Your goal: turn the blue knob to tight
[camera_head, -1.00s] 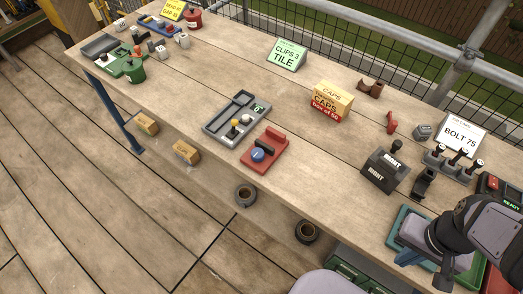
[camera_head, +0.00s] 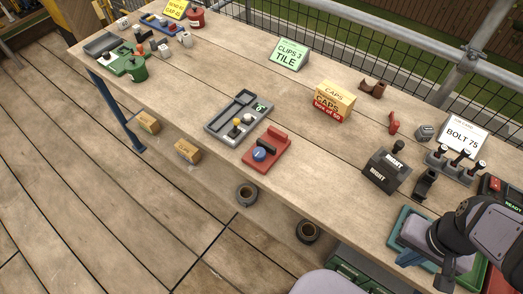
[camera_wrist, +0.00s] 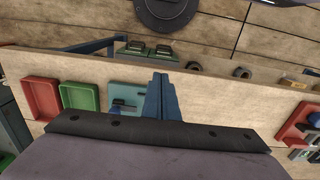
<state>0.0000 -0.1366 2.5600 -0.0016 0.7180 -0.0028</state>
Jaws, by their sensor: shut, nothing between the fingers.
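The blue knob (camera_head: 259,154) sits on a red base (camera_head: 268,160) with a dark handle, near the front edge of the bench in the head view. Its marking is too small to read. In the wrist view the red base (camera_wrist: 298,122) shows at the right edge, with the blue knob on it only partly in sight. My gripper (camera_wrist: 161,76) is shut and empty in the wrist view, its fingers together. It is far from the knob, near the right end of the bench.
A grey tray (camera_head: 238,117) with a yellow knob stands just behind the red base. A caps box (camera_head: 333,101) is farther back. Bare bench lies right of the red base.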

